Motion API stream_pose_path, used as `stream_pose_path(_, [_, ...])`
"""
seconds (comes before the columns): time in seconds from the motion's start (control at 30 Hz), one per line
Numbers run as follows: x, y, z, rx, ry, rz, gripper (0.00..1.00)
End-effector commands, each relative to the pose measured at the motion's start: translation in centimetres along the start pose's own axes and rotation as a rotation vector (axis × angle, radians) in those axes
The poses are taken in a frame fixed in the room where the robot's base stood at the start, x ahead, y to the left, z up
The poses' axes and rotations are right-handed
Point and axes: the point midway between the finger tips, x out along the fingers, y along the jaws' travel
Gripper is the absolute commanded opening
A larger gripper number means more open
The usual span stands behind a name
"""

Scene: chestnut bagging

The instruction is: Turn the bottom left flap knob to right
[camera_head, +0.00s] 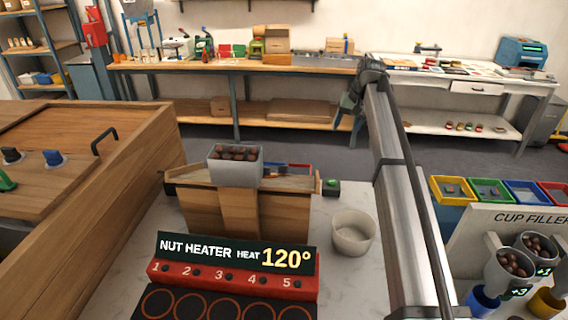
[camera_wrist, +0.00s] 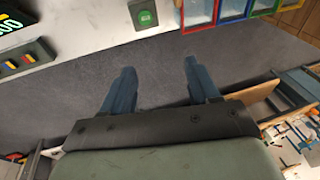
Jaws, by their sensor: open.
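No part is clearly recognisable as the bottom left flap knob. A black knob (camera_head: 11,154), a blue knob (camera_head: 52,158) and a partly cut-off green knob (camera_head: 5,181) sit on the wooden cabinet at the left in the head view; I cannot tell whether one of them is the flap knob. My gripper (camera_head: 347,108) hangs at the far end of my raised arm, right of centre and well apart from these knobs. In the wrist view my gripper (camera_wrist: 158,68) is open, with nothing between its two blue fingers and grey floor beyond them.
The nut heater (camera_head: 235,262) stands on the near counter, with a grey bin of chestnuts (camera_head: 235,173) on a wooden hopper (camera_head: 238,211) behind it. A white bowl (camera_head: 352,234) stands right of the hopper. The cup filler (camera_head: 520,222) is at the right. Open floor lies behind the counter.

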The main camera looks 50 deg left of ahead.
Motion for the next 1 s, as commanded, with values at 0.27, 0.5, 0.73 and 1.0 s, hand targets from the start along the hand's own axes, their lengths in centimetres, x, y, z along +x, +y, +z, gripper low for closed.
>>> stream_pose_path(0.27, [2.1,-13.1,2.5,-0.094,-0.131,0.088,0.6])
stream_pose_path(0.5, [2.7,-18.4,4.2,-0.129,-0.184,0.136,0.6])
stream_pose_path(0.73, [3.9,-18.9,4.8,-0.133,-0.193,0.144,0.6])
stream_pose_path(1.0, [8.0,-18.2,5.6,-0.133,-0.193,0.144,0.6])
